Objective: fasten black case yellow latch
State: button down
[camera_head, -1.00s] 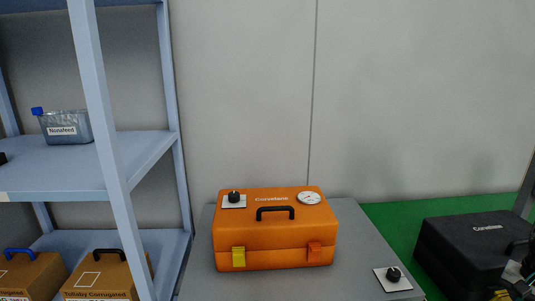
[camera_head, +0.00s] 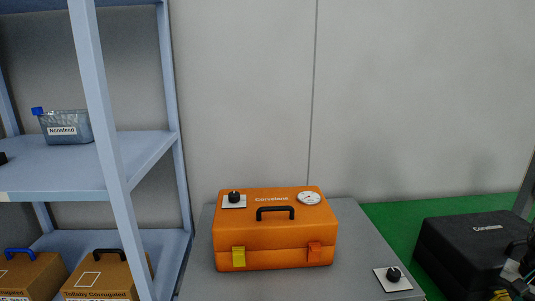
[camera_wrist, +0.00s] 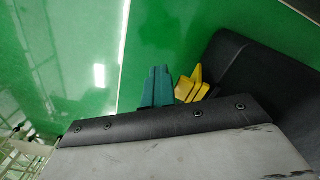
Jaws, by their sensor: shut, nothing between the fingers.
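The black case (camera_head: 462,255) stands on the green floor area at the right in the head view; its lower part is cut off by the frame edge. Its yellow latch (camera_head: 501,295) shows at the bottom edge, partly cropped. In the wrist view the black case (camera_wrist: 275,75) fills the right side, with the yellow latch (camera_wrist: 194,86) standing out from it. My gripper (camera_wrist: 158,85) has teal fingers, shut and empty, just left of the latch. Whether they touch the latch is unclear.
An orange case (camera_head: 275,230) with a yellow and an orange latch stands on a grey table (camera_head: 355,245). A plate with a black knob (camera_head: 393,275) lies on the table's right.

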jog(key=shift+w+a, duration=0.1)
jog(key=shift+w, duration=0.7)
